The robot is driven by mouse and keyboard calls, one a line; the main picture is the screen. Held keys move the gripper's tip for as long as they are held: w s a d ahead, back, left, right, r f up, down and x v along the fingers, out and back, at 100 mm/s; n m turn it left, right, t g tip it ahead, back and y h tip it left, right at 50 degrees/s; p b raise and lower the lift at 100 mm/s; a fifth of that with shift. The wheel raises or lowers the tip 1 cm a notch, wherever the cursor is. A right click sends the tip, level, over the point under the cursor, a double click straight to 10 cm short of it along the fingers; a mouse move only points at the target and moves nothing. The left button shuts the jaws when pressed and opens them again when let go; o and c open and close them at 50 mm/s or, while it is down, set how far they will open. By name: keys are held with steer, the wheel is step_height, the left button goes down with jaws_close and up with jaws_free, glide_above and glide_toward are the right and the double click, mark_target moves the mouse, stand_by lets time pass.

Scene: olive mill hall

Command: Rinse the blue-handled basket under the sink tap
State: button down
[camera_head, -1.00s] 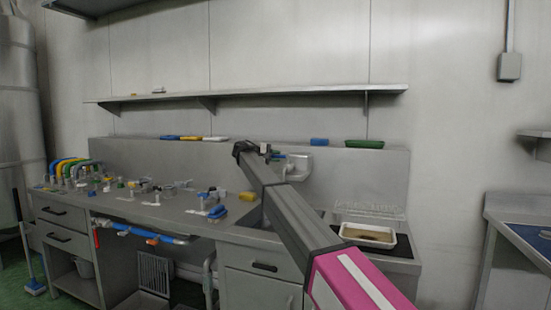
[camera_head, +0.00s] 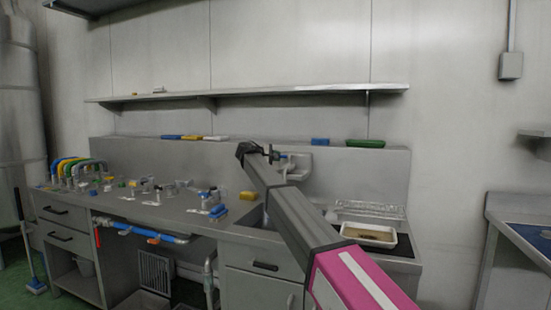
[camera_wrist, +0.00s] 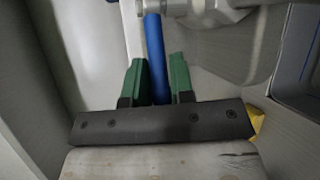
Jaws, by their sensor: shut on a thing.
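In the wrist view, my gripper (camera_wrist: 158,78) has its two green fingers closed around a blue handle (camera_wrist: 154,45).
A yellow sponge (camera_head: 248,195) lies at the sink's left edge. Several small fittings crowd the counter (camera_head: 150,212) to the left. A white tray (camera_head: 345,230) and a wire rack (camera_head: 375,209) stand on the right. A long shelf (camera_head: 300,91) runs above.

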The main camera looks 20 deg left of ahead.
steer(key=c, duration=1.1)
jaws_free()
steer(key=v, duration=1)
steer(key=shift+s+a, duration=0.15)
steer(key=shift+s, duration=0.2)
steer(key=shift+o, duration=0.5)
steer(key=shift+r, duration=0.1)
